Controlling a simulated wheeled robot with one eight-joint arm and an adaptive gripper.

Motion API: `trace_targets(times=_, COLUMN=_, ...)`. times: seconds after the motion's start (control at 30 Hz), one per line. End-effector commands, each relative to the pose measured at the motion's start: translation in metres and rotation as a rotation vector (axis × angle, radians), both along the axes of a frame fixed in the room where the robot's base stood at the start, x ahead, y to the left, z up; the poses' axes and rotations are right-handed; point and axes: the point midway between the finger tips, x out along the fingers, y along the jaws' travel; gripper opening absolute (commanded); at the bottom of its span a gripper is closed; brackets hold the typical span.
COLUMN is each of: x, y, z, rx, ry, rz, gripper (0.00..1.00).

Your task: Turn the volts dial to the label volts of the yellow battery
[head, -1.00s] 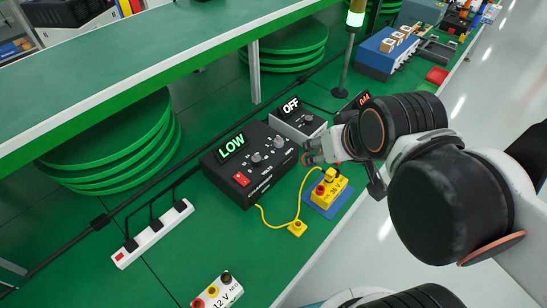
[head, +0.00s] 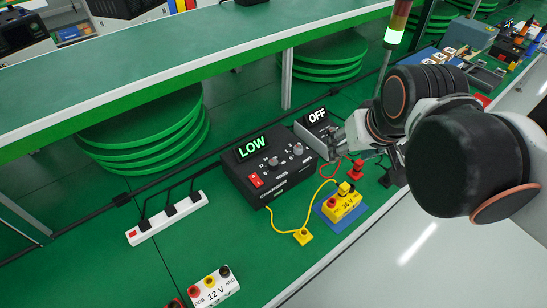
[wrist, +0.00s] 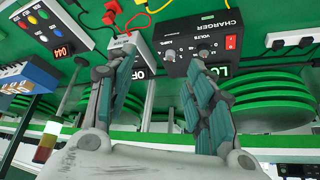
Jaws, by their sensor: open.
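The black charger (head: 285,182) shows LOW in green and has a red switch (head: 256,181) and two grey knobs. The volts dial (head: 273,162) is the knob nearer the switch; it also shows in the wrist view (wrist: 203,51) beside the word VOLTS. The second knob (head: 298,150) is farther from the switch. The yellow battery (head: 342,205), labelled 36 V, stands on a blue pad right of the charger. My gripper (wrist: 161,60) is open and empty, its fingers pointing toward the charger side. In the head view it is near the OFF box, partly hidden by my arm.
A red clamp (head: 357,170) and a yellow connector (head: 303,236) lie near the battery with leads. A white 12 V battery (head: 216,289) and a power strip (head: 167,219) are at left. A shelf (head: 180,65) overhangs behind.

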Motion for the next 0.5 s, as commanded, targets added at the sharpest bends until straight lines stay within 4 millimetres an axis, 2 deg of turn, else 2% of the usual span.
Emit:
trace_targets(times=0.23, x=0.045, y=0.021, z=0.012, rx=-0.009, ry=0.104, rz=0.047, gripper=0.49)
trace_targets(times=0.5, x=0.100, y=0.052, z=0.005, rx=-0.025, ry=0.236, rz=0.106, gripper=0.49)
